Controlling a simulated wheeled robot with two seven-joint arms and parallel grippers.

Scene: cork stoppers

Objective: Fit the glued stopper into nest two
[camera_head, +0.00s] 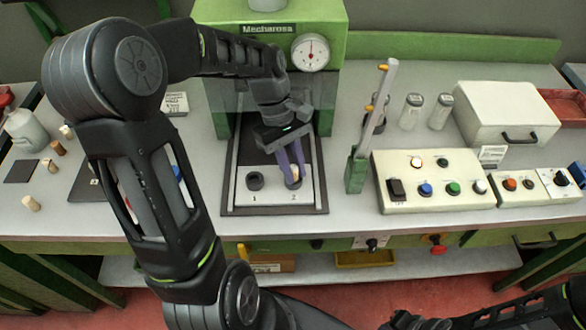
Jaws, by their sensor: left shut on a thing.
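A pale cork stopper (294,173) is between the fingers of my left gripper (293,178), which is shut on it. The stopper is at nest two (293,182), the right-hand dark ring on the white plate (272,199) under the green press. The fingers hide part of it, so I cannot tell how deep it sits. Nest one (254,181) is the left ring and looks empty. My right gripper is not in view; only dark parts of an arm show at the bottom right.
The green press (325,22) with its dial (310,52) stands behind the nests. A lever post (357,165) and button box (437,180) stand to the right. My left arm covers the table's left middle.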

